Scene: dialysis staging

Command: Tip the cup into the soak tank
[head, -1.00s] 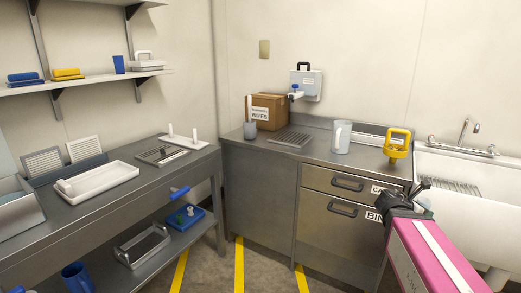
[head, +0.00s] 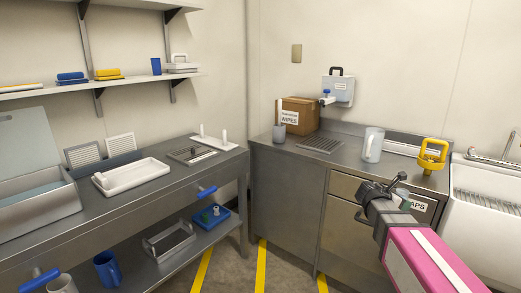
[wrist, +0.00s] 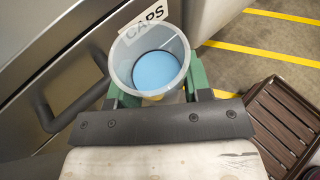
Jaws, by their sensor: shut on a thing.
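My gripper (wrist: 150,80) is shut on a clear round cup (wrist: 124,72) in the wrist view. Its green fingers are on either side of the cup. The cup holds blue liquid, and its open rim faces the wrist camera. In the head view my gripper (head: 384,189) is over the floor before the drawer cabinet, and the cup is mostly hidden behind it. A grey tank (head: 40,225), which looks like the soak tank, stands at the left end of the left bench. Its lid is raised and bluish liquid shows inside. My gripper is far to its right.
The left bench (head: 118,212) also holds a white tray (head: 150,176). The drawer cabinet (head: 285,200) and white sink (head: 490,225) are close to my arm. A clear jug (head: 373,146) and yellow-handled item (head: 433,154) stand on the counter. Striped floor lies between the benches.

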